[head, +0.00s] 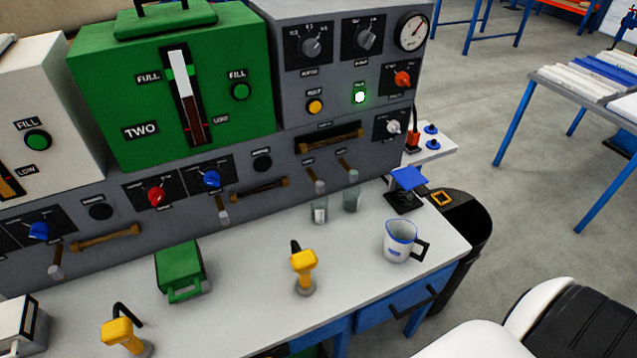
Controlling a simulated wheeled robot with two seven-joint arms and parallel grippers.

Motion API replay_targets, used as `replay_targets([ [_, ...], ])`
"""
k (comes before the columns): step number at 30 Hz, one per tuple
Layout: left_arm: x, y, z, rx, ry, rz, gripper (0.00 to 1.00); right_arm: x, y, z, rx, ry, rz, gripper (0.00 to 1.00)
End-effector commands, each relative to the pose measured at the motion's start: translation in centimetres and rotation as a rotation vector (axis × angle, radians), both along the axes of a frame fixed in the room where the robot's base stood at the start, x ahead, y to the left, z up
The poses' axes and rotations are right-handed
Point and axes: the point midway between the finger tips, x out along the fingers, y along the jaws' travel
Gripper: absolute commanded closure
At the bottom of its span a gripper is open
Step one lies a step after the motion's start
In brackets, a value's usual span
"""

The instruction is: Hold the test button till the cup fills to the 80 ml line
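Two small clear cups stand on the white bench top below the grey panel, a left cup (320,212) and a right cup (351,200). Each is near a spout coming from the panel. Their lines and any liquid level are too small to read. A yellow round button (314,106) sits on the upper right panel, beside a lit green lamp or button (360,96). The small labels above them are not legible, so I cannot tell which is the test button. Neither gripper is in view.
A white jug (400,241) with a blue rim stands right of the cups. Yellow-headed tools (304,263) (118,332) and a green box (182,270) are on the bench. A green tank (110,70) has a green FILL button (240,91). A black bin (470,225) stands past the bench's right end.

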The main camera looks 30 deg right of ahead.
Motion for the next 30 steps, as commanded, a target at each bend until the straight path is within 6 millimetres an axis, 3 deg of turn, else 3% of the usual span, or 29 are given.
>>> replay_targets([
  [9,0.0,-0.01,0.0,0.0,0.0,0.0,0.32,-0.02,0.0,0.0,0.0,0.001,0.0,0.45],
  [19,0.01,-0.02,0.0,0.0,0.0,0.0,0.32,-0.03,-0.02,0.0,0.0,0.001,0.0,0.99],
  [30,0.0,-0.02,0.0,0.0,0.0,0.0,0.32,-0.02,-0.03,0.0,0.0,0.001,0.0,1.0],
])
